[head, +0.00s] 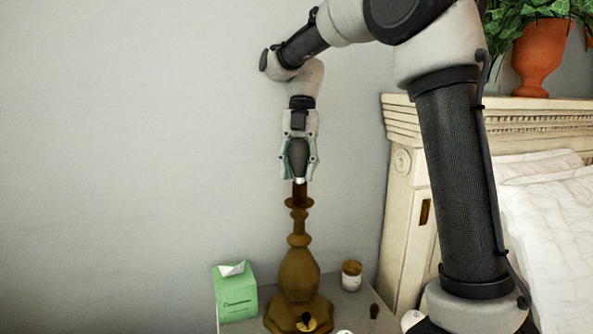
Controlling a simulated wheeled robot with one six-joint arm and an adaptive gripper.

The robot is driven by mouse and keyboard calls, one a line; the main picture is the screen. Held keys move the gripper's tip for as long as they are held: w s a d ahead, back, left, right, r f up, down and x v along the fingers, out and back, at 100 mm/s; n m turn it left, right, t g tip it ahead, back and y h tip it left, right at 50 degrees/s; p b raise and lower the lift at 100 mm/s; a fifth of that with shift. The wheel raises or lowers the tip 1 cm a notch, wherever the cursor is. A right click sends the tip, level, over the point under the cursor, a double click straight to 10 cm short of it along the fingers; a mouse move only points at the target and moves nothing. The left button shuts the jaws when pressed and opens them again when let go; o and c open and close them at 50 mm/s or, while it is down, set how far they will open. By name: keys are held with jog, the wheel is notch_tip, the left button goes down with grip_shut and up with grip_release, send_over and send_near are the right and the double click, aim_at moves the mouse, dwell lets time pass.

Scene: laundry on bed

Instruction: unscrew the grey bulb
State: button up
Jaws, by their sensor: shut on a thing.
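The grey bulb (298,155) is dark grey and upright, at the top of a brown, turned lamp base (298,272). My gripper (299,172) points straight down over it, with a finger on each side, and is shut on the bulb. The bulb's pale lower end shows just below the fingertips, right at the lamp's dark socket (300,193). I cannot tell whether the bulb's thread is still in the socket.
The lamp stands on a grey nightstand (347,308). A green tissue box (236,296) is left of it, and a small jar (351,275) and a small dark item (374,311) are right. A cream headboard (404,150), white pillows (550,215) and a potted plant (539,58) are further right. The wall side is clear.

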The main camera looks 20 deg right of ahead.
jog(key=o, duration=1.2)
jog(key=shift+o, duration=0.2)
